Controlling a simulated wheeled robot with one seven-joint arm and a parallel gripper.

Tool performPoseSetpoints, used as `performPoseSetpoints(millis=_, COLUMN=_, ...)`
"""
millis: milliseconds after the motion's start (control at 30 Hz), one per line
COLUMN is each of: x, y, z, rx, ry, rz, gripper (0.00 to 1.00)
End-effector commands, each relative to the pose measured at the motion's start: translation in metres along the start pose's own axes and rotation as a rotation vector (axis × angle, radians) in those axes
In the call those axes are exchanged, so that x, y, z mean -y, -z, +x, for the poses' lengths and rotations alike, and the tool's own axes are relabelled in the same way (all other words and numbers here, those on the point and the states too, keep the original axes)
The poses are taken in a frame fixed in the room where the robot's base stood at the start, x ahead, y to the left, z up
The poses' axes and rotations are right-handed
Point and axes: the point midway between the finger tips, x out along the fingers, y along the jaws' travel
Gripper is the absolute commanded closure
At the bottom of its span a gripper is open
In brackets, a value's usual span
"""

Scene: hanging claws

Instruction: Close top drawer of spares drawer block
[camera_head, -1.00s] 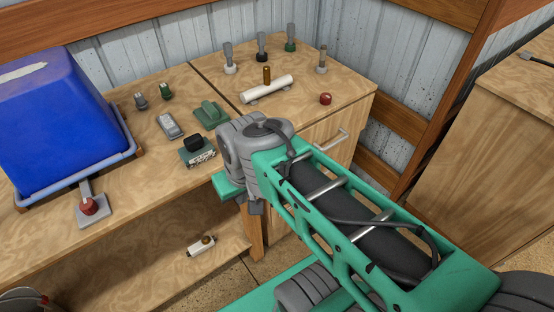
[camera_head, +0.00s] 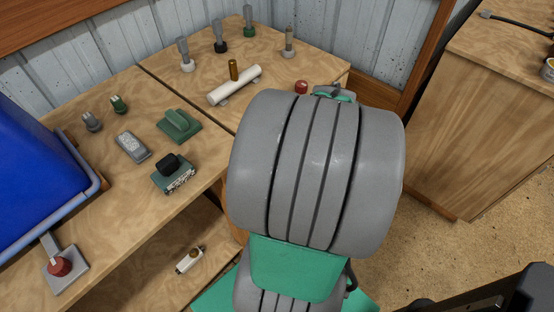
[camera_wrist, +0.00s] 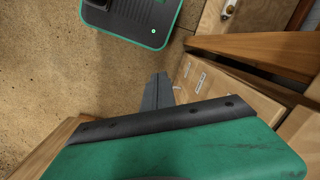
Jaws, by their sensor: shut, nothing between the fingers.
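The spares drawer block (camera_head: 310,68) is the wooden cabinet in the corner; its front is hidden behind my arm in the head view. In the wrist view its pale wooden drawer fronts (camera_wrist: 222,85) show right of centre, with slim light handles (camera_wrist: 200,83). Which drawer is the top one, and how far it stands out, I cannot tell. My gripper (camera_wrist: 158,90) shows as narrow grey fingers, shut and empty, just left of the drawer fronts in the picture. Whether they touch the block is unclear. In the head view my gripper is hidden.
Several grey, black and green knobbed parts, a white cylinder (camera_head: 235,85) and a red button (camera_head: 301,87) stand on the block's top. A blue bin (camera_head: 35,170) is on the bench at left. Another wooden cabinet (camera_head: 470,120) stands at right, with open floor (camera_head: 450,240) before it.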

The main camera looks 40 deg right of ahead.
Motion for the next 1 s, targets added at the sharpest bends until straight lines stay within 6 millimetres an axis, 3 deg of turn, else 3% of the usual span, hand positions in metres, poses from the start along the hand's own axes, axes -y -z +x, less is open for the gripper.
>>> performPoseSetpoints(millis=33, x=-0.015, y=0.003, z=0.008, rx=0.023, ry=0.029, rz=0.056, gripper=1.00)
performPoseSetpoints(millis=200, x=-0.043, y=0.015, z=0.026, rx=0.061, ry=0.154, rz=0.117, gripper=1.00)
performPoseSetpoints(millis=267, x=-0.050, y=0.021, z=0.032, rx=0.058, ry=0.213, rz=0.076, gripper=1.00)
performPoseSetpoints(millis=367, x=-0.054, y=0.037, z=0.036, rx=0.015, ry=0.325, rz=-0.119, gripper=1.00)
performPoseSetpoints(millis=567, x=-0.029, y=0.065, z=0.024, rx=-0.135, ry=0.443, rz=-0.683, gripper=1.00)
performPoseSetpoints(millis=800, x=-0.004, y=0.088, z=-0.020, rx=-0.417, ry=0.429, rz=-1.510, gripper=1.00)
performPoseSetpoints(millis=1000, x=0.011, y=0.079, z=-0.036, rx=-0.646, ry=0.346, rz=-2.216, gripper=1.00)
